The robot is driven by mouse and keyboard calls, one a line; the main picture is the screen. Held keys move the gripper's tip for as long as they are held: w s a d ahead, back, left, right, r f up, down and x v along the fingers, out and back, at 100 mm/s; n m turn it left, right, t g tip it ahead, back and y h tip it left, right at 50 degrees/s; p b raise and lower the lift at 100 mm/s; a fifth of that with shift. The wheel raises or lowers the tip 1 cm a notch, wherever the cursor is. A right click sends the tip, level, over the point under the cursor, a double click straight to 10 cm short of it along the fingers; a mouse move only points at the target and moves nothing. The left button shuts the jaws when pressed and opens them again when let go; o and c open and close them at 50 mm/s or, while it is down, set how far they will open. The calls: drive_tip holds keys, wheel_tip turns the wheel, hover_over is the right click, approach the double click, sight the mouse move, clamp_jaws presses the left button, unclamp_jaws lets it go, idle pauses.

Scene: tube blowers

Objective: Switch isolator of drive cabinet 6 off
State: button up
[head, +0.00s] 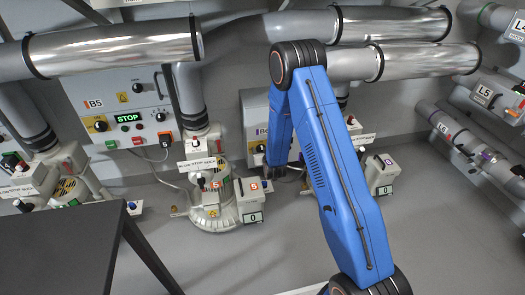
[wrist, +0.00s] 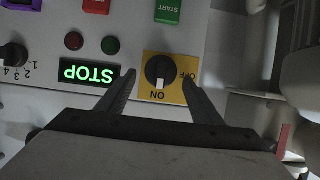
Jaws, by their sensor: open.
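Drive cabinet B6 (head: 254,108) stands on the back wall in the head view, largely hidden behind my blue arm. In the wrist view, which is upside down, its isolator is a black rotary knob (wrist: 158,70) on a yellow plate (wrist: 176,93) marked ON and OFF. The knob's white pointer is at ON. My gripper (wrist: 159,76) is open, with one dark finger on each side of the knob. I cannot tell whether the fingers touch it. In the head view the gripper is small and dark, at the cabinet's lower front.
Beside the isolator are a lit green STOP display (wrist: 90,73), a red lamp (wrist: 74,41), a green lamp (wrist: 110,45), a green START button (wrist: 168,11) and a selector knob (wrist: 13,55). Cabinet B5 (head: 95,82) stands to the left. A dark table (head: 65,250) fills the lower left.

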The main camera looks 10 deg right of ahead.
drive_tip(key=c, duration=1)
drive_tip(key=shift+a, duration=0.1)
drive_tip(key=n+h, duration=0.2)
drive_tip(key=shift+a+f+n, duration=0.1)
drive_tip(key=shift+a+n, duration=0.2)
drive_tip(key=shift+a, duration=0.1)
drive_tip(key=shift+a+f+n+h, duration=0.2)
drive_tip(key=shift+n+h, duration=0.5)
drive_tip(key=shift+n, duration=0.5)
drive_tip(key=o, duration=1)
